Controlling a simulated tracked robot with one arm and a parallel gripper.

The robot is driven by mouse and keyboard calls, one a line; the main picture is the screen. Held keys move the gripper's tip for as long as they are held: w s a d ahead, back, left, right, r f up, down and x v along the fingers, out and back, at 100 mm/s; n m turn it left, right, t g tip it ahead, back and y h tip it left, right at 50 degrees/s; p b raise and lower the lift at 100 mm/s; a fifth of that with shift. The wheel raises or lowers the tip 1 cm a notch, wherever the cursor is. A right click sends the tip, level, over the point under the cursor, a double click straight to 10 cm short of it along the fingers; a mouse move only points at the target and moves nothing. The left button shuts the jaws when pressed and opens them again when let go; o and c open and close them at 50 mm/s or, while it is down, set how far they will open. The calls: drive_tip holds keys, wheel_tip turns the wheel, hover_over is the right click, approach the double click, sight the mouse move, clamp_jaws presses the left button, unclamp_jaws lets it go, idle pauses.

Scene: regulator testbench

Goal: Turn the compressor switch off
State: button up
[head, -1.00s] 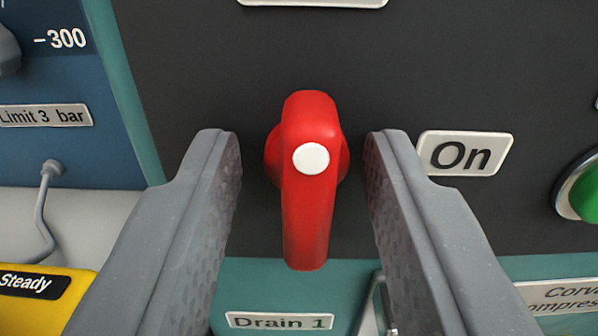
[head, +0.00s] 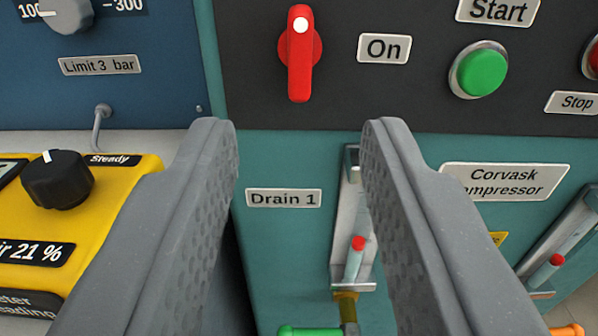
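A red rotary switch (head: 300,62) with a white dot at its top end sits on the dark panel at the upper middle, its handle standing vertical. A label reading "On" (head: 384,49) is to its right. A "Corvask compressor" label (head: 504,181) is on the teal face below right. My gripper (head: 302,125) is open and empty, its two grey fingers spread wide. The fingertips appear below the red switch in the picture, apart from it.
A green Start button (head: 481,70) and the edge of a red button (head: 594,58) are to the right. A yellow box with a black knob (head: 57,179) is at left.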

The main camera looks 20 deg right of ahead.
drive_tip(key=v, duration=0.3)
drive_tip(key=shift+s+a, duration=0.15)
drive_tip(key=shift+s, duration=0.2)
drive_tip(key=a+r+y, duration=0.1)
drive_tip(key=a+r, duration=0.3)
drive_tip(key=r, duration=0.5)
drive_tip(key=s+a+r+n+y, duration=0.1)
drive_tip(key=a+r, duration=0.3)
drive_tip(key=r, duration=0.6)
drive_tip(key=a+r, duration=0.3)
drive_tip(key=r, duration=0.6)
drive_tip(key=s+a+r+n+g+y, duration=0.1)
drive_tip(key=s+a+r, duration=0.4)
drive_tip(key=s+r, duration=0.5)
drive_tip(key=s+a+r+n+g+y, duration=0.1)
drive_tip(key=s+a+r, duration=0.4)
drive_tip(key=s+r, duration=0.5)
drive_tip(key=shift+s+a+r+y, duration=0.3)
drive_tip(key=shift+s+a+y, duration=0.15)
drive_tip(key=shift+s, duration=0.5)
